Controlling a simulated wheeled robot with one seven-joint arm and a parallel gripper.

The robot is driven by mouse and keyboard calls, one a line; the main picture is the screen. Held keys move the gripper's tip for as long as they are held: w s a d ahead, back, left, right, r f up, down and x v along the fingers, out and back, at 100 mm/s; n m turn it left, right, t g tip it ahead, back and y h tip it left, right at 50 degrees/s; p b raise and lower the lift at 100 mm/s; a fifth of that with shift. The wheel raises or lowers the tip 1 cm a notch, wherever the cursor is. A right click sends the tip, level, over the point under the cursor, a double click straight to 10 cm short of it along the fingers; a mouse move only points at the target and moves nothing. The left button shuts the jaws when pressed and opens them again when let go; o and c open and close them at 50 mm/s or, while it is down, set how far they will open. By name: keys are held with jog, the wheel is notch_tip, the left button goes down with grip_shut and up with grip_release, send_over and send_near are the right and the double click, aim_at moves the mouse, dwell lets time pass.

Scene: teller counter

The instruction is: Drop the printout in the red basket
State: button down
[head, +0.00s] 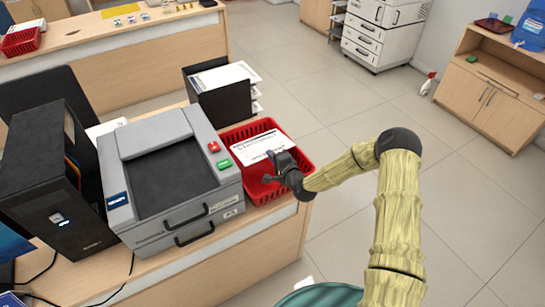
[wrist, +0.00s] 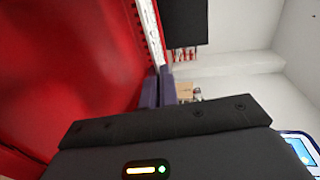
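The printout (head: 262,148), a white sheet with dark printed text, is over the red basket (head: 252,189) on the counter in the head view. It looks tilted across the basket opening; I cannot tell whether it touches the bottom. My gripper (head: 271,167) is at the sheet's near right edge, above the basket's right side. In the wrist view the sheet (wrist: 152,32) shows nearly edge-on and runs down to my close-set fingers (wrist: 158,88), which look shut on it. The red basket wall (wrist: 70,60) fills the left of that view.
A grey printer (head: 172,180) and a black computer tower (head: 55,180) stand left of the basket. A black paper tray (head: 222,100) stands behind it. Another red basket (head: 20,42) is on the far counter.

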jog(key=c, duration=1.6)
grip_release()
jog(key=b+v, duration=0.3)
jog(key=v, duration=1.4)
jog(key=shift+s, duration=0.15)
jog(key=shift+r, duration=0.1)
